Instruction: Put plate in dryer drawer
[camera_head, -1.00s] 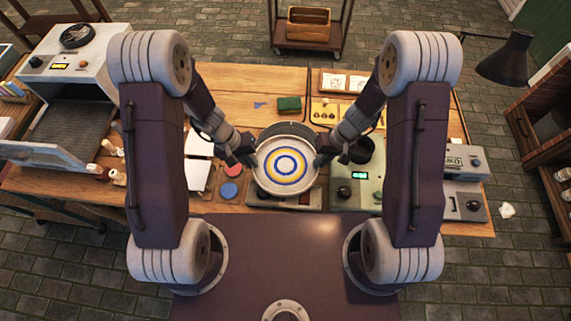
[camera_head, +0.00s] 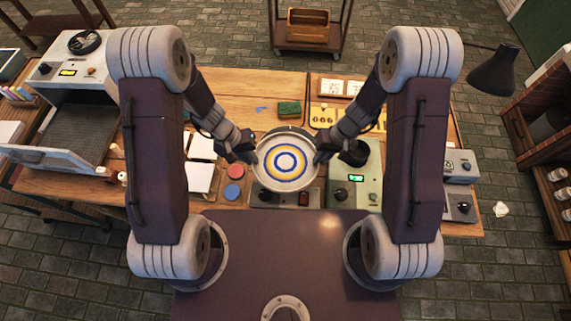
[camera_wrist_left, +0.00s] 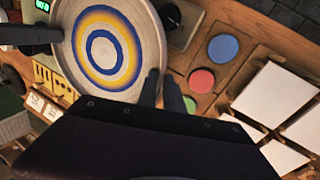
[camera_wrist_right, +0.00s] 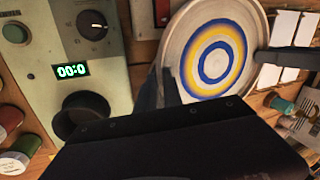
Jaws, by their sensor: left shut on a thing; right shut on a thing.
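A round pale plate (camera_head: 259,177) with blue and yellow rings is held above the workbench, in front of my body. My left gripper (camera_head: 248,154) is shut on its left rim, and my right gripper (camera_head: 321,156) is shut on its right rim. The plate also shows in the left wrist view (camera_wrist_left: 71,47) and the right wrist view (camera_wrist_right: 180,45). The dryer looks to be the white machine (camera_head: 50,68) at the far left. Its dark drawer (camera_head: 75,133) is pulled out, and no plate shows in it. My left arm hides its right side.
A grey-green box with a green display (camera_head: 356,190) stands right of the plate. Red and blue discs (camera_head: 235,171) and white sheets (camera_head: 199,177) lie to the left. A green sponge (camera_head: 289,109) lies behind. A black lamp (camera_head: 492,72) and a shelf (camera_head: 545,150) are at right.

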